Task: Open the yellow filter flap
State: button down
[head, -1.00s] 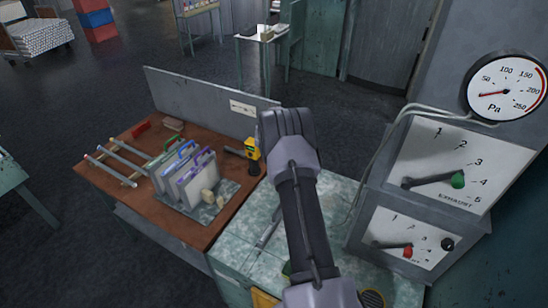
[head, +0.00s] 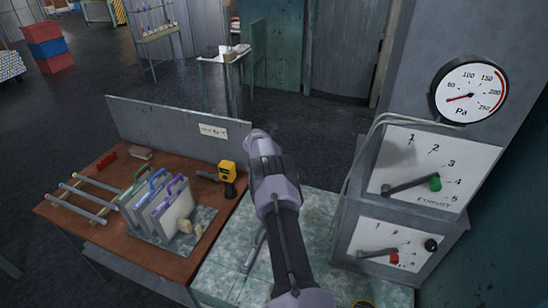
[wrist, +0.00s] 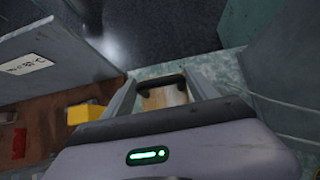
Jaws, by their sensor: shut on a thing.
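In the wrist view, my gripper (wrist: 161,84) has its two grey fingers on either side of a dark bar-like handle (wrist: 162,80). It is shut on that handle. A worn yellowish-tan panel (wrist: 165,98), which looks like the filter flap, shows between the fingers; its edges and how far it stands open cannot be made out. In the head view the gripper and the flap are hidden behind my arm or below the picture.
A grey panel (head: 175,128) stands behind. The exhaust control box (head: 415,170) with levers and a Pa gauge (head: 468,94) rises at right.

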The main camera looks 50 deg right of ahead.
jog(key=shift+d+r, duration=0.1)
jog(key=shift+r, duration=0.05)
jog(key=shift+c, duration=1.3)
grip_release()
jog(key=b+v, duration=0.1)
jog(key=v, duration=1.6)
jog(key=shift+a+b, duration=0.25)
jog(key=shift+b, duration=0.15)
jog(key=shift+r, duration=0.1)
